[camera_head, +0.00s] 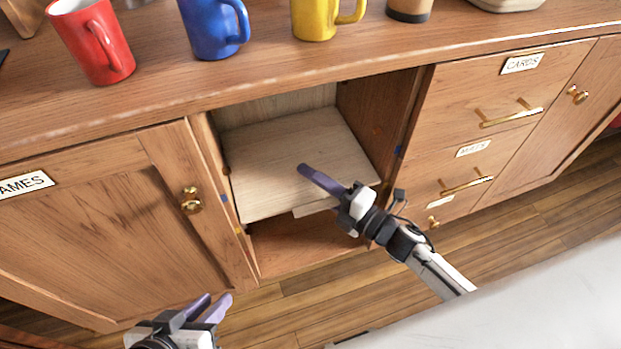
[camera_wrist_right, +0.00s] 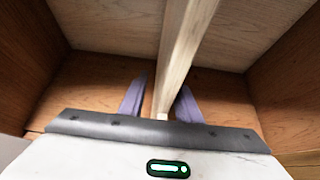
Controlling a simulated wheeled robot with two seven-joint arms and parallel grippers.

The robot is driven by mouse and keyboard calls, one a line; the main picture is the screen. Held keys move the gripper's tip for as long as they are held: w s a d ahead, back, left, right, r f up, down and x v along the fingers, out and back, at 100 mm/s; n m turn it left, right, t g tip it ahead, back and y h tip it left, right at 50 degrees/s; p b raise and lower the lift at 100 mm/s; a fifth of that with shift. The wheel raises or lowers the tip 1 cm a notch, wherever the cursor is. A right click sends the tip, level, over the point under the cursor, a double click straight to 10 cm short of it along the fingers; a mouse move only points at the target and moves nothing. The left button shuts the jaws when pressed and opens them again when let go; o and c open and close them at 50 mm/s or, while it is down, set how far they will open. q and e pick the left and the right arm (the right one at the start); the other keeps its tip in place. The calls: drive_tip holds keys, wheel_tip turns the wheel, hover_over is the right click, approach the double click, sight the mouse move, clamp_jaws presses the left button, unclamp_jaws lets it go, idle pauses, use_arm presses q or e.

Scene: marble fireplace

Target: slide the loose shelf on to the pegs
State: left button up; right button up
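The loose shelf (camera_head: 280,160) is a pale board inside the open cabinet bay, tilted down toward the front left. My right gripper (camera_head: 305,170) is at its front right part, with one finger above the board; the other is hidden below it. In the right wrist view the shelf's edge (camera_wrist_right: 178,50) runs between the two purple fingers (camera_wrist_right: 160,97), with visible gaps, so the gripper looks open around it. Small blue (camera_head: 398,151) and orange marks show on the bay's side walls; I cannot tell which are pegs. My left gripper (camera_head: 215,303) is open and empty, outside the cabinet.
A red mug (camera_head: 92,40), blue mug (camera_head: 212,28) and yellow mug (camera_head: 320,18) stand on the wooden top (camera_head: 180,90). A closed door (camera_head: 120,215) with a brass knob is left of the bay. Closed drawers (camera_head: 500,105) are right. The bay's floor is clear.

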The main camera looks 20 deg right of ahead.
drive_tip(key=shift+s+d, duration=0.1)
drive_tip(key=shift+s, duration=0.15)
use_arm(q)
drive_tip(key=shift+s+a+r+t+p, duration=0.1)
drive_tip(key=shift+a+r+t+p, duration=0.35)
drive_tip(key=shift+p, duration=0.6)
use_arm(e)
drive_tip(key=v, duration=0.9)
drive_tip(key=shift+s+d, duration=0.25)
drive_tip(key=shift+s, duration=0.05)
use_arm(q)
drive_tip(key=shift+r, duration=0.2)
